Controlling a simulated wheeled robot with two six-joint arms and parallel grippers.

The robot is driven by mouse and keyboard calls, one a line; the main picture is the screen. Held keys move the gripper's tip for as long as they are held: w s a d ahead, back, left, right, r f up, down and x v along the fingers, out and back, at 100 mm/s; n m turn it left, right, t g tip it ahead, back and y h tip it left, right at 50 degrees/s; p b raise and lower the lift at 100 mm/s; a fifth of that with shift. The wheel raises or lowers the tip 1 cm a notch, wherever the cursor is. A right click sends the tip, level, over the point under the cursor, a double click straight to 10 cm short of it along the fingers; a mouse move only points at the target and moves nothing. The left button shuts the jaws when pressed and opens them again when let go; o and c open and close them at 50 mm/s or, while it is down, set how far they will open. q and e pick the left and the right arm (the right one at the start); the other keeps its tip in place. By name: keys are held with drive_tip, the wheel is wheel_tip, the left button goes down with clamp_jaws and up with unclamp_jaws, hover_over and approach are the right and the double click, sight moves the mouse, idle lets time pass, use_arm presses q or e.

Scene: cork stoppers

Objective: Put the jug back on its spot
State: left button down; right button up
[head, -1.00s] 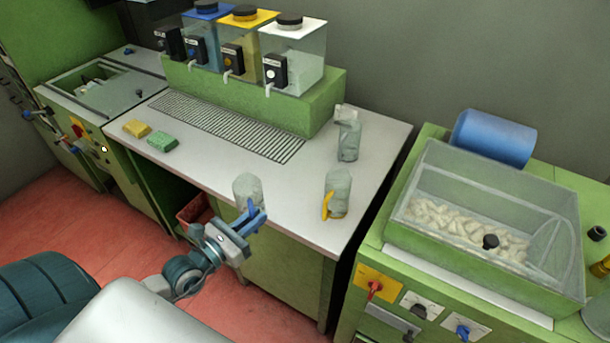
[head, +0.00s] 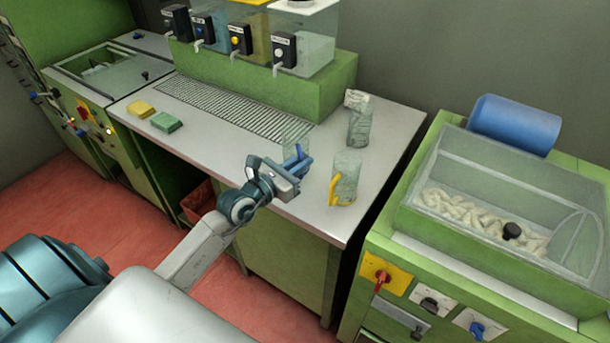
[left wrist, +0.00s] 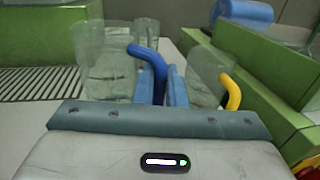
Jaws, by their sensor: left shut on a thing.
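A clear jug with a blue handle (head: 296,137) is upright over the white counter (head: 225,150), left of the yellow-handled jug. My left gripper (head: 302,168) is shut on its blue handle. The left wrist view shows the fingers (left wrist: 174,86) on the blue handle (left wrist: 150,66), with the clear body (left wrist: 100,68) to the left. I cannot tell whether its base touches the counter. A clear jug with a yellow handle (head: 347,172) stands near the counter's right front. Another clear jug (head: 360,127) stands behind it, with a small white piece at its top. My right gripper is not in view.
Drink dispensers (head: 305,45) stand on a green block behind a drip grid (head: 215,103). A yellow sponge (head: 141,109) and a green sponge (head: 166,122) lie at left. A clear-lidded bin of corks (head: 475,210) and a blue roll (head: 514,124) are at right.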

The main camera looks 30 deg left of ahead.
use_arm(q)
drive_tip(key=f, duration=0.1)
drive_tip(key=w+f+b, duration=0.1)
drive_tip(key=f, duration=0.1)
drive_tip(key=shift+w+d+b, duration=0.25)
drive_tip(key=shift+b, duration=0.1)
drive_tip(key=shift+f, duration=0.25)
drive_tip(key=shift+f, duration=0.2)
drive_tip(key=c, duration=1.5)
unclamp_jaws()
